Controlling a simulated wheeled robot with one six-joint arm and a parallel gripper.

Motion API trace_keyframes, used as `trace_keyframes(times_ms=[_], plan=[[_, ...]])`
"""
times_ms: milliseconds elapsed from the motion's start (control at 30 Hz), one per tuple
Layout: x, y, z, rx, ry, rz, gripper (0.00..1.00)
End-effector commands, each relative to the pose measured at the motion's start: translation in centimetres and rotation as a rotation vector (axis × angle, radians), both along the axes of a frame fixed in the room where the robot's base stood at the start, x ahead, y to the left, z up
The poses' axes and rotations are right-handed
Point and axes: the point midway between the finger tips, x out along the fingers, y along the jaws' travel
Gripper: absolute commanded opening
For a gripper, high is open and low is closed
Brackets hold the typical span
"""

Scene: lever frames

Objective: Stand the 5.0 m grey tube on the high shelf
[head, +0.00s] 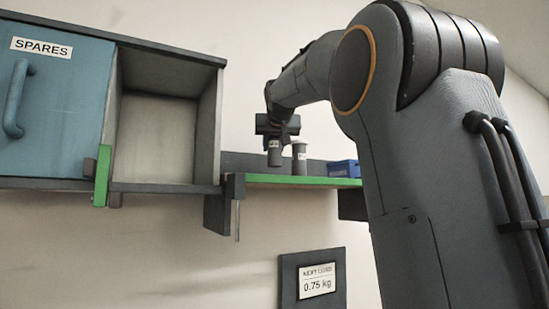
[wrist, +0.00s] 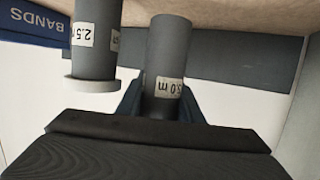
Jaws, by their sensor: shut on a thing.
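The grey 5.0 m tube (wrist: 167,50) is between the jaws of my gripper (wrist: 160,105), its white label facing the wrist camera. In the head view my gripper (head: 276,140) is shut on this tube (head: 275,158) and holds it roughly upright. Its lower end shows a little above the green front edge of the high shelf (head: 290,180). A second grey tube, marked 2.5 m (wrist: 95,45), stands close beside it on the shelf. It shows just right of the held tube in the head view (head: 299,163), with a small gap in the wrist view.
A blue BANDS box (head: 344,169) sits at the shelf's right; it shows top left in the wrist view (wrist: 30,22). Left are an open cubby (head: 155,140) and a blue SPARES door (head: 50,110) with a handle. A 0.75 kg sign (head: 313,280) hangs below.

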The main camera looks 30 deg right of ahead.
Motion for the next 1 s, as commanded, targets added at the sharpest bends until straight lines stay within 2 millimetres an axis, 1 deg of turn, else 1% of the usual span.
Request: trace_keyframes(times_ms=[200, 300, 667, 700, 767, 800, 1000], plan=[[-0.1, 0.2, -2.6, 0.0, 0.001, 0.002, 0.0], [0.0, 0.2, -3.4, 0.0, 0.001, 0.002, 0.0], [0.0, 0.1, -3.8, 0.001, 0.0, 0.002, 0.0], [0.0, 0.1, -4.0, 0.001, 0.001, 0.002, 0.35], [0.0, 0.1, -3.9, 0.001, 0.001, 0.002, 0.45], [0.0, 0.1, -3.9, 0.001, 0.001, 0.002, 0.52], [0.0, 0.1, -3.9, 0.001, 0.001, 0.002, 0.52]])
